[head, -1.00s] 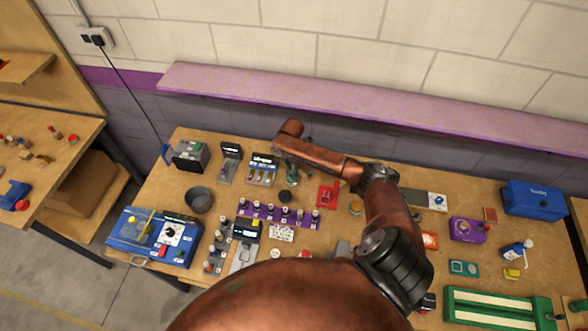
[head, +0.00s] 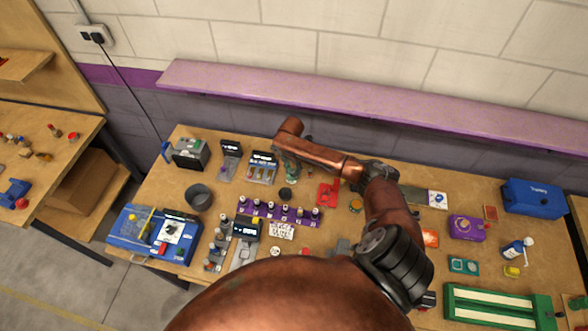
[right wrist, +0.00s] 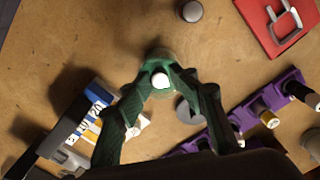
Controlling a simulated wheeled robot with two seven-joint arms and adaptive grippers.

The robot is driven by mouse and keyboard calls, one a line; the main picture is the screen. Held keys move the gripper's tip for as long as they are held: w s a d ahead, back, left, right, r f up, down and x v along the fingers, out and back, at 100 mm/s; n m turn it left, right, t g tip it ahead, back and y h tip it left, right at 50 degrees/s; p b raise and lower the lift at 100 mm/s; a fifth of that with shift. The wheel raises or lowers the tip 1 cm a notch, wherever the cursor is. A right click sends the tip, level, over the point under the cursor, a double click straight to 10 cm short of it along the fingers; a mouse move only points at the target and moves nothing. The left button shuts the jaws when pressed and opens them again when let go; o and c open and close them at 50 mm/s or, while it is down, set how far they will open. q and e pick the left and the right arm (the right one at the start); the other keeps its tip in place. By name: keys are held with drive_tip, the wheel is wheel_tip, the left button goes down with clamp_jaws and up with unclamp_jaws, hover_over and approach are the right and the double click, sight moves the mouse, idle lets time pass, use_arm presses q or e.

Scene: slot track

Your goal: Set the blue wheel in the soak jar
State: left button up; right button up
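My right gripper (right wrist: 162,76) has dark green fingers, drawn in close on both sides of a small round white-topped piece (right wrist: 161,80). What lies under that white top is hidden. A greenish, glassy round rim (right wrist: 158,56) shows just around and beyond the fingertips; it may be the soak jar. I cannot tell whether the piece is inside it or above it. In the head view this gripper (head: 291,168) is small and partly covered by my arm, near the back of the bench. I cannot clearly make out a blue wheel. My left gripper is not in view.
A purple rack (head: 265,210) with several pegs stands close in front of the gripper. A grey display unit (head: 262,167) is to its left, a dark round knob (head: 285,194) nearby, and a red plate (head: 327,195) to the right. A dark bowl (head: 198,196) stands further left.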

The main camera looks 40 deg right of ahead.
sight(292, 172)
wheel_tip(292, 172, up, 12)
idle(0.5)
